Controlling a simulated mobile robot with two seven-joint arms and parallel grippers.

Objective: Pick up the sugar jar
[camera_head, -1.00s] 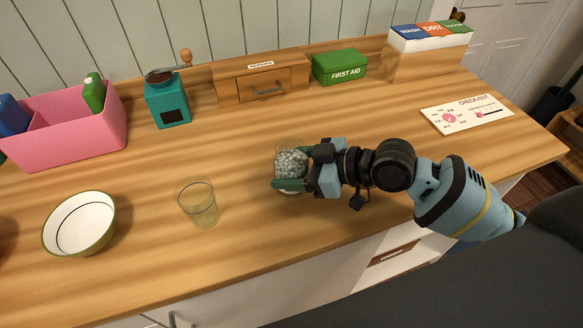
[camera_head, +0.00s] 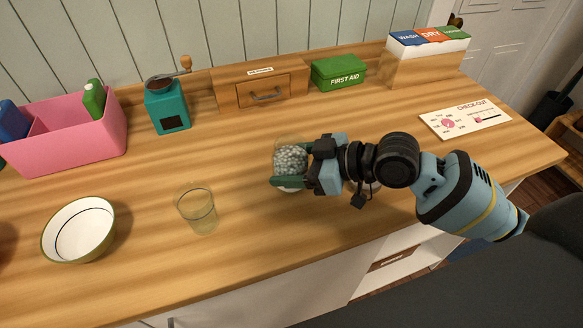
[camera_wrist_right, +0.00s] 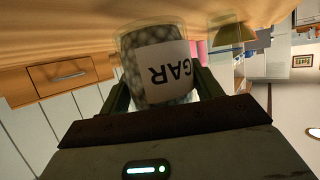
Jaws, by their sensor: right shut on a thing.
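The sugar jar (camera_head: 290,159) is a clear jar full of pale grey lumps, in the middle of the counter in the head view. My right gripper (camera_head: 289,168) comes from the right and is shut around the jar's sides, one green finger on the near side. In the right wrist view the jar (camera_wrist_right: 158,68) sits between the two fingers of the right gripper (camera_wrist_right: 162,88), its white label reading "GAR" upside down. I cannot tell whether its base still touches the counter. My left gripper is not in view.
An empty glass (camera_head: 196,208) and a white bowl (camera_head: 79,229) stand left of the jar. Behind are a pink caddy (camera_head: 75,143), a teal grinder (camera_head: 167,106), a wooden drawer box (camera_head: 262,88), a green first aid box (camera_head: 338,73) and a check-out card (camera_head: 464,117).

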